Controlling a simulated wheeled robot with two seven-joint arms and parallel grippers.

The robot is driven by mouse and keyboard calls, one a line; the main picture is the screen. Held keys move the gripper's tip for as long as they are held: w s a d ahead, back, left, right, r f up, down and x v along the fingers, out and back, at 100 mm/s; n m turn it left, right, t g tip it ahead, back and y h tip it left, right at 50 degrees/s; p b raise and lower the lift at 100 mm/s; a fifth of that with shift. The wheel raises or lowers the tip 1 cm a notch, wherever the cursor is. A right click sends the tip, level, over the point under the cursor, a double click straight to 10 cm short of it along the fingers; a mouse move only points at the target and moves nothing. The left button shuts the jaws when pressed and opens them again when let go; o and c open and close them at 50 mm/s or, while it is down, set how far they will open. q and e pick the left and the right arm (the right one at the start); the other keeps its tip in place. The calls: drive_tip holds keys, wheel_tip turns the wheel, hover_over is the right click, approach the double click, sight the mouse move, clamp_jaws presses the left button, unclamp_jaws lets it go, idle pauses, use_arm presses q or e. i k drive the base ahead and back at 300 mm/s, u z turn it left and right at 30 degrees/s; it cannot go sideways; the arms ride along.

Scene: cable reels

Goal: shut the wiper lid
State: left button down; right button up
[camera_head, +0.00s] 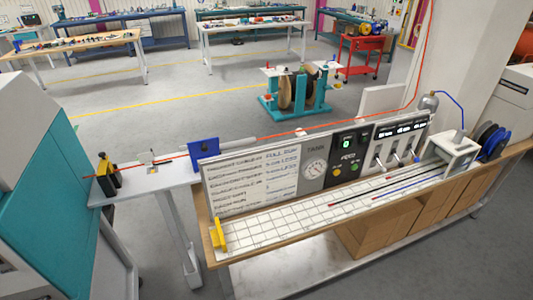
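No part is clearly recognisable as the wiper lid at this size. An orange cable (290,135) runs over a narrow white side table (145,185) at the left. Along it stand a black and yellow device (107,175), a small pale fitting (150,161) with an upright part, and an upright blue block (203,149). The cable passes at or through each of these. I cannot tell which one is the wiper, or whether a lid is open. Neither of my grippers shows in the head view.
A long wooden bench (205,217) holds a white gridded board (320,215), a control panel (345,142) and a yellow stop (218,236). A teal and white cabinet (45,190) stands close at the left. A teal reel stand (297,95) is behind; open grey floor lies between.

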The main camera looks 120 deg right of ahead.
sight(205, 147)
drive_tip(key=z, duration=2.25)
